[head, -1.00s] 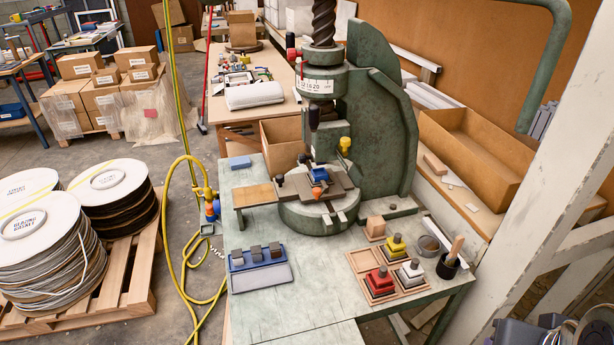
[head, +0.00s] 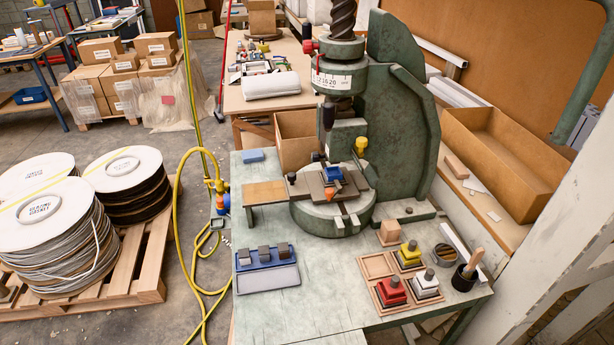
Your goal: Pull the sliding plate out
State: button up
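The green fly press (head: 400,120) stands on a worn green table. A flat tan plate (head: 265,193) on a grey support sticks out to the left of the bed. I cannot tell for sure which of these plates slides. A black knob (head: 291,177) sits at the left end of the dark plate. A small orange part (head: 330,193) shows at the front. My gripper is not in view.
A blue tray with grey blocks (head: 267,265) lies front left on the table. Wooden trays with red, yellow and white handled blocks (head: 391,290) and a black cup (head: 465,278) stand front right. A yellow hose (head: 175,230) hangs left of the table. The front middle is clear.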

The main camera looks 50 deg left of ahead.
aim_at(312, 184)
jog(key=z, duration=0.05)
jog(key=k, duration=1.2)
jog(key=u, duration=2.15)
jog(key=i, duration=0.85)
jog(key=z, duration=0.05)
